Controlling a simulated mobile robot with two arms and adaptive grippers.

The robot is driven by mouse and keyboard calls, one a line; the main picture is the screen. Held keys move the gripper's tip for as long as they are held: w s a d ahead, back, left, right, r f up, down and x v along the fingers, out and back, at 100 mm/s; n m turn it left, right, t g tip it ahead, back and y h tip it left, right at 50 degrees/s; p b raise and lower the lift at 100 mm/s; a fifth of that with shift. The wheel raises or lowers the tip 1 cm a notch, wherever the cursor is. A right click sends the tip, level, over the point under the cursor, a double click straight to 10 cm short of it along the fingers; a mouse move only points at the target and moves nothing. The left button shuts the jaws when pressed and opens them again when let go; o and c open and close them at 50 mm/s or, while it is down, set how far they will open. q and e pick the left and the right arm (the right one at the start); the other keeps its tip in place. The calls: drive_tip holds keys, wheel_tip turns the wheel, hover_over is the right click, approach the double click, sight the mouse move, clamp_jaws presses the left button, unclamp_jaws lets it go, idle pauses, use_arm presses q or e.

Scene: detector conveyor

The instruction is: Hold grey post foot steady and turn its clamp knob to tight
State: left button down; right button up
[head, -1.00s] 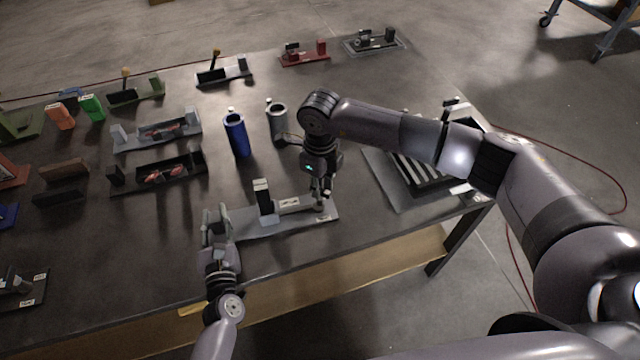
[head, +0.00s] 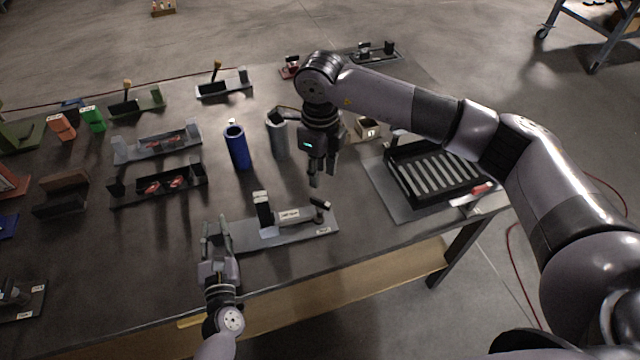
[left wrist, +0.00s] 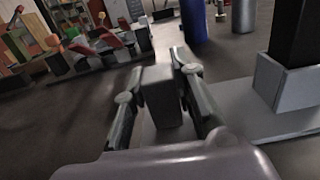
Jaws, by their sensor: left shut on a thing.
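The grey post foot (head: 289,231) lies flat near the table's front edge, with a dark upright post (head: 263,208) on it. Its clamp knob (head: 320,203) is a small dark handle at the right end, beside a white label. My left gripper (head: 216,236) is at the left end of the foot. In the left wrist view my left gripper (left wrist: 160,100) is shut on a grey block (left wrist: 161,94) at this end. My right gripper (head: 321,173) hangs above and behind the knob, apart from it, with its fingers apart and nothing between them.
A blue cylinder (head: 236,147) and a grey cylinder (head: 277,134) stand behind the foot. A dark slotted tray (head: 395,160) lies on the right. Several fixtures fill the left and back of the table (head: 130,235). The front edge is close to the foot.

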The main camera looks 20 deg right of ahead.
sight(320, 200)
wheel_tip(320, 200, up, 2)
drive_tip(key=shift+r, duration=0.1)
idle(0.5)
wheel_tip(320, 200, down, 12)
drive_tip(key=shift+f, duration=0.1)
idle(0.4)
drive_tip(key=shift+c, duration=0.3)
clamp_jaws()
